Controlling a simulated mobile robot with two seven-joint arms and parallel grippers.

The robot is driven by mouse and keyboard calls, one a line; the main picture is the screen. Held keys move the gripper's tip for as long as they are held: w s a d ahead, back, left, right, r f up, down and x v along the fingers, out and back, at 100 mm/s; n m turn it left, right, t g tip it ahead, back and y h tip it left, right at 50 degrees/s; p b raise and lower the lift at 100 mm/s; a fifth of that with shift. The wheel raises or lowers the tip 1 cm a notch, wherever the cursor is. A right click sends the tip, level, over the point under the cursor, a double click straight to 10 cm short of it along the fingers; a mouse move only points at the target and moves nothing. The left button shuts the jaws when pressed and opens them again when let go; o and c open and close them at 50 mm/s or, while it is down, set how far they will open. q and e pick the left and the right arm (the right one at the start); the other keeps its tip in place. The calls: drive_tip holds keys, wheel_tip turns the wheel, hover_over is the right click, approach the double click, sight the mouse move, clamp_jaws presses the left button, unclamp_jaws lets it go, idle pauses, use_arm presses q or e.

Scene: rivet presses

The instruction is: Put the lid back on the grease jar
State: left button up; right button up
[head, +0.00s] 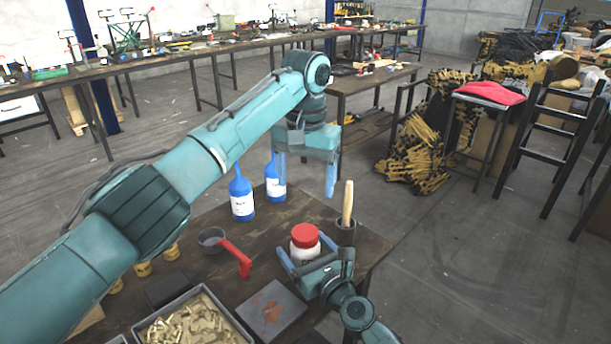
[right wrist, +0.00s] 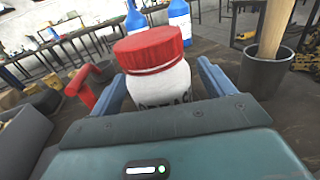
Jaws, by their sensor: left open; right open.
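The grease jar (head: 305,253) is white and stands upright on the dark workbench. Its red lid (head: 305,235) sits on top of the jar mouth; a pale band shows under the lid's rim in the right wrist view (right wrist: 150,50). I cannot tell whether it is screwed tight. My right gripper (head: 303,246) is open low at the jar, with a blue finger on either side of the white body. The jar's lower part is hidden by the gripper body. My left gripper (head: 306,178) is open and empty, above and beyond the jar, fingers pointing down.
A dark cup (head: 346,236) with a wooden handle stands close right of the jar. A red-handled tool (head: 238,257) lies to its left. Blue bottles (head: 241,200) stand behind. A tray of brass pieces (head: 170,308) and a dark stained plate (head: 270,312) are in front.

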drive_tip(key=shift+s+d, duration=0.25)
drive_tip(key=shift+s, duration=0.15)
drive_tip(key=v, duration=1.2)
drive_tip(key=shift+p, duration=0.3)
drive_tip(key=shift+s, duration=0.1)
